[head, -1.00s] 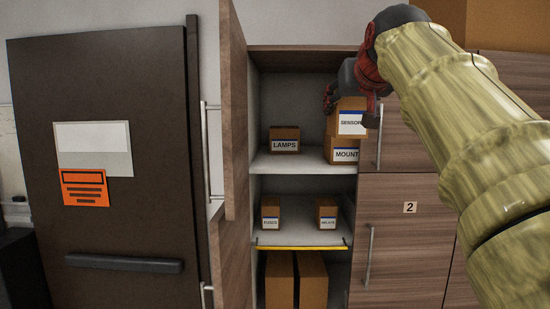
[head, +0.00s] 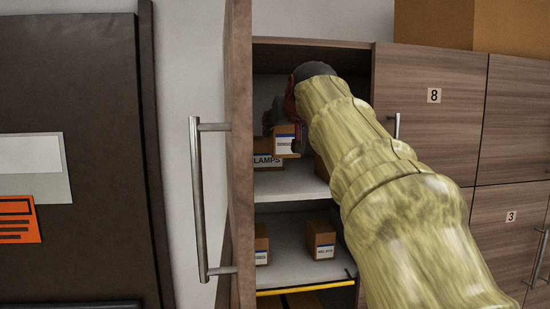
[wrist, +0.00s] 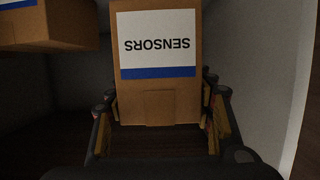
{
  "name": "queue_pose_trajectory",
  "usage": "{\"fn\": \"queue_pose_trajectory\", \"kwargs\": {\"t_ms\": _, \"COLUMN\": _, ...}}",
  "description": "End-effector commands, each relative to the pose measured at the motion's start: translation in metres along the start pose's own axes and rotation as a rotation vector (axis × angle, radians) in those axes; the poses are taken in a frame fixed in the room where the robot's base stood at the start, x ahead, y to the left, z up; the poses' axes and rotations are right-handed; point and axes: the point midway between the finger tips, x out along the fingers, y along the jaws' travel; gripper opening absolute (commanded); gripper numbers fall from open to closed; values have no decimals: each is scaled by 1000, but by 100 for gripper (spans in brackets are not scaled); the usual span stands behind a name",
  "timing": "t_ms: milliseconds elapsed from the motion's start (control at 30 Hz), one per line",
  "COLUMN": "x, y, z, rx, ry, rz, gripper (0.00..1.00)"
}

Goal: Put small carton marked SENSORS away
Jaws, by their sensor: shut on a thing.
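The small carton marked SENSORS (head: 285,141) is brown with a white and blue label. It is inside the open cabinet at the upper shelf's level, in front of part of the LAMPS carton (head: 267,160). In the wrist view the SENSORS carton (wrist: 158,95) fills the middle, its label upside down. My gripper (wrist: 160,128) is shut on the carton, with a finger on either side. In the head view my gripper (head: 290,125) is partly hidden by my arm. Whether the carton touches the shelf cannot be told.
The upper shelf (head: 305,184) has bare room at its front. A RELAYS carton (head: 321,240) stands on the lower shelf, which has a yellow front strip (head: 305,287). The open cabinet door (head: 239,150) stands at the left. Another carton (wrist: 45,25) shows in the wrist view.

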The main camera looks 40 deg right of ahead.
Motion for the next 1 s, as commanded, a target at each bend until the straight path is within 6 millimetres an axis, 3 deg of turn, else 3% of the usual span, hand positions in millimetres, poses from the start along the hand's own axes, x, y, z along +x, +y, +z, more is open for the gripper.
{"fn": "queue_pose_trajectory", "kwargs": {"t_ms": 100, "x": 28, "y": -1, "z": 7, "rx": 0, "ry": -3, "rz": -1, "gripper": 19}}
{"fn": "queue_pose_trajectory", "kwargs": {"t_ms": 300, "x": 60, "y": -1, "z": 29, "rx": 0, "ry": -1, "rz": -1, "gripper": 19}}
{"fn": "queue_pose_trajectory", "kwargs": {"t_ms": 600, "x": 85, "y": -2, "z": 46, "rx": 0, "ry": -2, "rz": -1, "gripper": 19}}
{"fn": "queue_pose_trajectory", "kwargs": {"t_ms": 800, "x": 90, "y": -2, "z": 69, "rx": 1, "ry": 0, "rz": -1, "gripper": 19}}
{"fn": "queue_pose_trajectory", "kwargs": {"t_ms": 1000, "x": 91, "y": -1, "z": 72, "rx": 0, "ry": 3, "rz": -1, "gripper": 19}}
